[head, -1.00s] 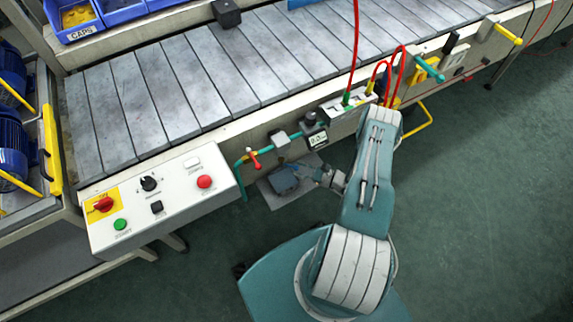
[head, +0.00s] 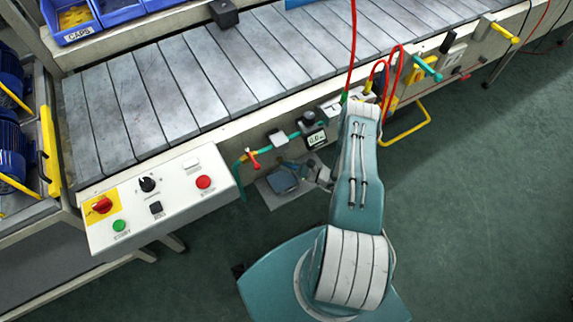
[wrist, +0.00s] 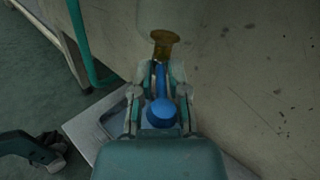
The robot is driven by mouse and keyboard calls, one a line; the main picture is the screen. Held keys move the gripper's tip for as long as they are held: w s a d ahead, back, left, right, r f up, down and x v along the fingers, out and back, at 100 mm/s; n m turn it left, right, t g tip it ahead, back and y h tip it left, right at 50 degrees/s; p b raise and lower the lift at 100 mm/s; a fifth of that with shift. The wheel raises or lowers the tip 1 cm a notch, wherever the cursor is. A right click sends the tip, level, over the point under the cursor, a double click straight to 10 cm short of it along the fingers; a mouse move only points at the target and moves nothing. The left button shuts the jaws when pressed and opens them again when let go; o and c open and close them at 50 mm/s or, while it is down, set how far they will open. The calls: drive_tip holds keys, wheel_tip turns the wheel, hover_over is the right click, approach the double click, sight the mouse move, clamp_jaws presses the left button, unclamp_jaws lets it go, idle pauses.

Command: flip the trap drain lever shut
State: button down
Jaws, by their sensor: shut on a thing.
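The trap drain lever (wrist: 162,112) is blue with a round knob, and shows in the wrist view below a brass fitting (wrist: 165,40) under a clear bowl (wrist: 168,14). My gripper (wrist: 159,78) has one finger on each side of the lever's blue shank and is shut on it. The lever points from the brass fitting back toward my palm. In the head view my gripper (head: 288,178) is low beside the conveyor's front side, and the lever is hidden there.
A pale panel (wrist: 245,70) stands close on the right in the wrist view. A grey tray (wrist: 92,122) lies below. In the head view, a red-handled valve (head: 252,160) and a gauge box (head: 316,138) are above my gripper. Open green floor (head: 470,210) lies right.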

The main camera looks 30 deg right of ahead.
drive_tip(key=shift+m+t+h, duration=0.5)
drive_tip(key=shift+h, duration=0.1)
idle(0.3)
drive_tip(key=shift+a+r+m+t+h, duration=0.1)
drive_tip(key=shift+a+m+t+h, duration=0.35)
drive_tip(key=shift+m+h, duration=1.15)
drive_tip(key=shift+a+f+m+t+h, duration=0.15)
drive_tip(key=shift+m+t+h, duration=0.75)
drive_tip(key=shift+h, duration=1.3)
drive_tip(key=shift+a+r+m+t+h, duration=0.15)
drive_tip(key=shift+a+m+t+h, duration=0.25)
drive_tip(key=shift+m+h, duration=1.25)
drive_tip(key=shift+h, duration=0.75)
drive_tip(key=shift+d, duration=0.1)
drive_tip(key=c, duration=0.7)
unclamp_jaws()
drive_tip(key=shift+c, duration=0.2)
drive_tip(key=shift+s, duration=0.15)
drive_tip(key=shift+s+y, duration=0.1)
drive_tip(key=shift+y, duration=0.2)
